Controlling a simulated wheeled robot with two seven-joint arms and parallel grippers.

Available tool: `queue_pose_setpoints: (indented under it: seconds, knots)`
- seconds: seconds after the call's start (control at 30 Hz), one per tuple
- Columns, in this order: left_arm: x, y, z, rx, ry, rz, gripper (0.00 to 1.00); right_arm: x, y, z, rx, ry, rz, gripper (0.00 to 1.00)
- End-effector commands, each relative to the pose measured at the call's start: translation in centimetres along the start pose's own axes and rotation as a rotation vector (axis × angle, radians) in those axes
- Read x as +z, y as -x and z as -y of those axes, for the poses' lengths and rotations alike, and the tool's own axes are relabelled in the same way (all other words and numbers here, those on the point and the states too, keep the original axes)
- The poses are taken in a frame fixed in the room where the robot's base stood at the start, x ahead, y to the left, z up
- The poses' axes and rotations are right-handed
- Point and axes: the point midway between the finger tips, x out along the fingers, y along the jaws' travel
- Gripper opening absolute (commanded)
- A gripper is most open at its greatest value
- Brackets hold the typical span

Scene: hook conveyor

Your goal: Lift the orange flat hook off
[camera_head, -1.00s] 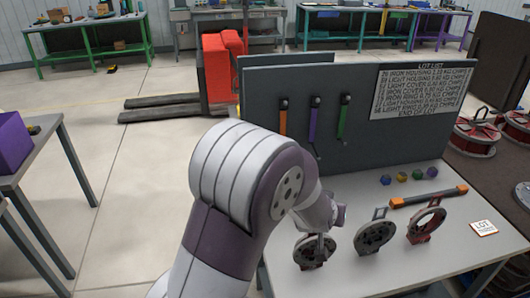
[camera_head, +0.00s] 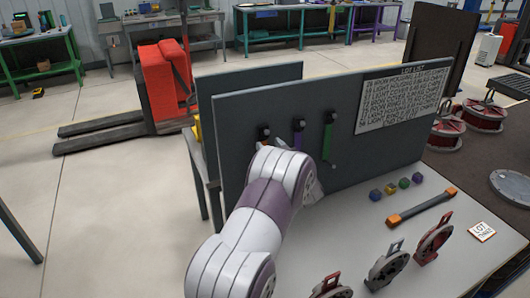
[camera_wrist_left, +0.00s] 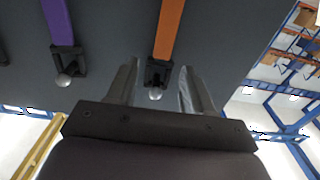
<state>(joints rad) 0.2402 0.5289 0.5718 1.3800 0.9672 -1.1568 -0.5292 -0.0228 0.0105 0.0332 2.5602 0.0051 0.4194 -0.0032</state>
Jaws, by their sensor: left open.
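The orange flat hook (camera_wrist_left: 170,30) hangs on the grey board from a dark holder with a round silver peg end. My left gripper (camera_wrist_left: 158,92) is open in the left wrist view. Its two fingers stand either side of the orange hook's holder and peg end, with gaps; I cannot tell how near in depth. My right gripper is not in view.
A purple hook (camera_head: 298,143) and a green hook (camera_head: 327,141) hang beside it on the board (camera_head: 340,170). A lot list (camera_head: 405,98) is fixed at right. Coloured cubes, an orange-ended bar (camera_head: 421,208) and several round housings stand on the table below.

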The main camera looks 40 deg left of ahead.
Motion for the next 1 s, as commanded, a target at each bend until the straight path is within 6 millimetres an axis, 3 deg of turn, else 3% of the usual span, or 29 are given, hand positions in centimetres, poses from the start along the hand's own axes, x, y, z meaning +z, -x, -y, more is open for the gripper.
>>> queue_pose_setpoints:
  seconds: [0.1, 0.33, 0.37, 0.5, 0.83, 1.0]
  knots:
    - [-0.1, -1.6, 0.0, -0.001, -0.002, 0.001, 0.51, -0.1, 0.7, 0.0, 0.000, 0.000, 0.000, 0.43]
    - [0.1, -1.9, -0.1, 0.001, -0.001, 0.001, 0.51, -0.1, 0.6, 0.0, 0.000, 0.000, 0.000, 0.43]
    - [0.1, -1.9, -0.1, 0.001, -0.001, 0.001, 0.45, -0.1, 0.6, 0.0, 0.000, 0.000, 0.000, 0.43]
    - [0.1, -1.8, -0.1, 0.001, 0.000, 0.001, 0.00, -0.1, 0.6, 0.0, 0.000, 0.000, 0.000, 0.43]
    - [-0.2, -1.9, -0.1, 0.001, 0.001, -0.001, 0.00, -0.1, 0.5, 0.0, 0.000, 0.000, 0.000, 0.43]
    - [-1.4, -1.5, -0.1, 0.002, 0.001, 0.000, 0.00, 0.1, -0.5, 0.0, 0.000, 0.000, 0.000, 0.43]
